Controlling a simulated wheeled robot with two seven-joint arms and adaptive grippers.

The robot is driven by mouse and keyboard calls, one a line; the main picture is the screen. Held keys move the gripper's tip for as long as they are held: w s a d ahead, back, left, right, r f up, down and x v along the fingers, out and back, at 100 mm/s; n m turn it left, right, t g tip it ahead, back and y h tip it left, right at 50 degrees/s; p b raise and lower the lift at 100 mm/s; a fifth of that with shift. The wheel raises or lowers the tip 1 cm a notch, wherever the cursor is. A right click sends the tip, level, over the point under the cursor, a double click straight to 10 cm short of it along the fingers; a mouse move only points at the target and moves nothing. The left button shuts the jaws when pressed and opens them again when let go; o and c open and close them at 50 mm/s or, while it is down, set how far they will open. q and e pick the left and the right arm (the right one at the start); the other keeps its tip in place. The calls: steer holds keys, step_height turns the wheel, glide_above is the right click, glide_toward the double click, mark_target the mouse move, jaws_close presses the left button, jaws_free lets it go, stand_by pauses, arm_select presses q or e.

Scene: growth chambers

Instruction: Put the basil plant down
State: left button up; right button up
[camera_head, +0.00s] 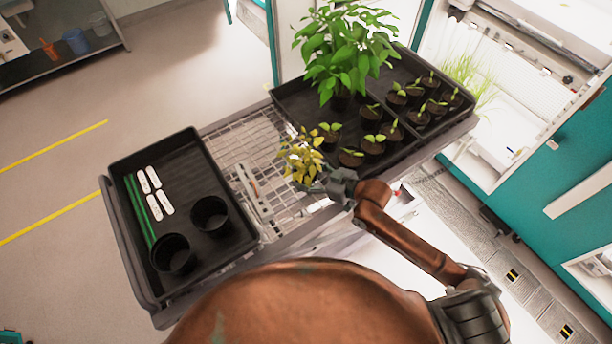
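A small plant with yellow leaves (302,157) is at the tip of my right gripper (328,183), over the wire shelf of the cart. The fingers appear shut on its lower part; its base is hidden by the gripper. A large leafy green plant (342,55) stands upright in the far black tray (292,100), apart from the gripper. I cannot tell by name which of the two is the basil. My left gripper is out of view.
Several small seedlings (373,143) in dark pots fill the right part of the far tray. The near black tray (185,150) holds two empty pots (210,216), green stakes and white labels. The wire shelf (245,138) between the trays has bare room. A teal chamber (560,215) stands right.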

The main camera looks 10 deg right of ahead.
steer(key=shift+f, duration=0.5)
steer(key=o, duration=1.4)
steer(key=shift+f, duration=0.1)
steer(key=v, duration=1.2)
steer(key=shift+b, duration=0.45)
steer(key=shift+s, duration=0.1)
